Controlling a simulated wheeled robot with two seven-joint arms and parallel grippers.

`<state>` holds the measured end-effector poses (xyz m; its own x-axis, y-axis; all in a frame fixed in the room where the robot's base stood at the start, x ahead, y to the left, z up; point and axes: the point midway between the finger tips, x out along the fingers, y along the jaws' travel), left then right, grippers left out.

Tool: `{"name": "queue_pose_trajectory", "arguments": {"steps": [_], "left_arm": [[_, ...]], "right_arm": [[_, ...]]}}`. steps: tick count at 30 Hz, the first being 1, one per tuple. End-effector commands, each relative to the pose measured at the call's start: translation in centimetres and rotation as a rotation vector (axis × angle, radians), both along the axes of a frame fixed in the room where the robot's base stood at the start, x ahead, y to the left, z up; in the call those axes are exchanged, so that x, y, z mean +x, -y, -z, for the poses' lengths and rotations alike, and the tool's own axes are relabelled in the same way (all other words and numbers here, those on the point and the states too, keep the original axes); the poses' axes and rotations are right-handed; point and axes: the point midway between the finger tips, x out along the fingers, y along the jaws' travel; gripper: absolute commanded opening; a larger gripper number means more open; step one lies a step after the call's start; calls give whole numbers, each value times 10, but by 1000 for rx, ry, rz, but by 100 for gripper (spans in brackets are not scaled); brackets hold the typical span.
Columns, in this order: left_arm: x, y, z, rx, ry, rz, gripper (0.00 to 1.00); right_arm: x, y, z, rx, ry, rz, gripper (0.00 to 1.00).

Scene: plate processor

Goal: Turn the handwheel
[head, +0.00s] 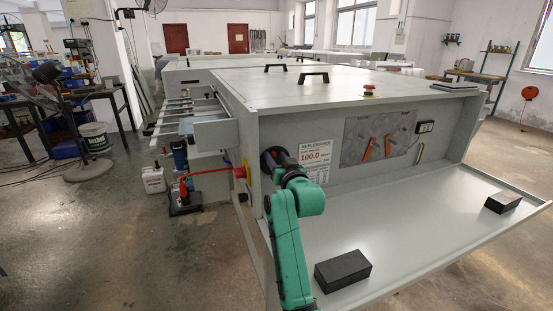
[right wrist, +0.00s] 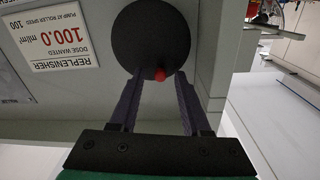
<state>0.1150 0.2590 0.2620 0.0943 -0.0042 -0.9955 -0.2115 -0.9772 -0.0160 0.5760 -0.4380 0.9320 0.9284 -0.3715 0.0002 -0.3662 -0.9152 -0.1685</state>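The handwheel (right wrist: 150,35) is a dark round disc on the machine's front panel, with a small red knob (right wrist: 160,74) near its lower rim in the right wrist view. In the head view the handwheel (head: 268,158) is partly hidden behind my right gripper (head: 282,168). In the right wrist view the two dark fingers of my right gripper (right wrist: 159,80) stand apart at the lower edge of the wheel. The red knob shows between their tips, with gaps at both sides. My left gripper is in neither view.
A replenisher label (head: 315,152) reading 100.0 is right of the wheel. A lowered panel (head: 420,225) extends below with two black blocks (head: 343,270) (head: 503,202) on it. A red lever (head: 208,172) and an open drawer (head: 205,128) are at the left.

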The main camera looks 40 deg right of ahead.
Motion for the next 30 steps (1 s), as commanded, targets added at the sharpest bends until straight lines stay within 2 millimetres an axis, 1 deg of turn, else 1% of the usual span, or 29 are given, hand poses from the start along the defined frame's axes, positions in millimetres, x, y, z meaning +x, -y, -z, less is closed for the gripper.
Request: {"name": "queue_pose_trajectory", "arguments": {"steps": [1, 2, 3, 8, 10, 13, 16, 19, 25, 26, 27, 28, 30], "left_arm": [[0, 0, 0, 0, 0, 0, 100], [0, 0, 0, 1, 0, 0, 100], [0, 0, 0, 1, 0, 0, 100], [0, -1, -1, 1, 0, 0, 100], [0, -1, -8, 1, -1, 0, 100], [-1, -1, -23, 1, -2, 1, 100], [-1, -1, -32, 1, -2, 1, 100], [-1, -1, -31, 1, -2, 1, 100], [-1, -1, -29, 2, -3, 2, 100], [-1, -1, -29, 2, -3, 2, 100], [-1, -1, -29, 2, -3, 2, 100], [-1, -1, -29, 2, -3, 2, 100], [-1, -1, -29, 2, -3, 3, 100]], "right_arm": [[0, 0, 0, 0, 0, 0, 26], [0, 0, 0, 0, 0, 0, 15], [0, 0, 0, 0, 0, 0, 0], [0, 0, 0, -4, -3, 0, 0], [0, -2, -2, -49, -21, 0, 0], [2, -7, -2, -197, -76, -3, 0], [4, -11, 4, -350, -129, -3, 0], [5, -13, 8, -409, -145, -2, 0], [4, -13, 9, -404, -142, -2, 0], [5, -13, 9, -404, -142, -2, 31], [5, -13, 9, -404, -142, -2, 46], [4, -13, 9, -403, -141, -2, 49], [4, -13, 9, -403, -141, -2, 49]]}}
